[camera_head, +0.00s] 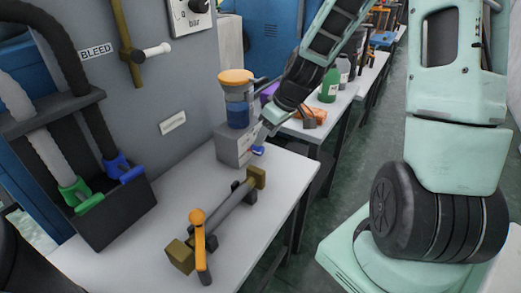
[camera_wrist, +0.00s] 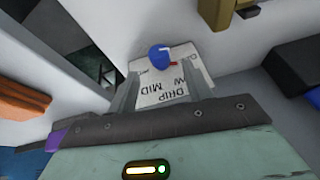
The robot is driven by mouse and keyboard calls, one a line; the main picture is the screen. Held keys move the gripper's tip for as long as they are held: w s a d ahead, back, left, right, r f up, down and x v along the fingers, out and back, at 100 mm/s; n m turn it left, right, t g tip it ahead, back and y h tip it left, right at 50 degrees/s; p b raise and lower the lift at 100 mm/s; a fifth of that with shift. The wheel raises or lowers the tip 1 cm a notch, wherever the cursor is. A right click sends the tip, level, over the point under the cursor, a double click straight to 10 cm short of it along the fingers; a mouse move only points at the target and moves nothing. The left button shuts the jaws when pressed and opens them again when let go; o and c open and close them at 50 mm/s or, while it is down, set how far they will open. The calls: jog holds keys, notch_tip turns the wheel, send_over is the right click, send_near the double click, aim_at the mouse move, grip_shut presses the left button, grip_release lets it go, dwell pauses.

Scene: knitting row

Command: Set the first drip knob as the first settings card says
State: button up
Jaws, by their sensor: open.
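The blue drip knob (camera_wrist: 158,56) sits on a pale plate (camera_wrist: 150,92) lettered DRIP and MID, with another word partly hidden. The lettering appears turned in the wrist view. A white mark shows at the knob's upper right and a small red mark at its lower right. The knob also shows in the head view (camera_head: 258,150), on a grey box (camera_head: 232,152) under a blue jar with an orange lid (camera_head: 237,97). My gripper (camera_wrist: 160,80) is open, its fingers either side of the lettering, with the knob just beyond the fingertips. I cannot make out a settings card.
A small white label (camera_head: 172,123) on the grey wall is too small to read. An orange-handled lever and brass-ended bar (camera_head: 225,212) lie along the near bench. A dark hose holder (camera_head: 110,215) stands at left. More benches recede behind; the floor aisle is clear.

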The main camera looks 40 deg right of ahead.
aim_at(257, 150)
jog(key=x, duration=0.5)
jog(key=shift+w+f+b, duration=0.1)
jog(key=shift+f+b, duration=0.1)
jog(key=shift+b, duration=0.2)
jog(key=c, duration=1)
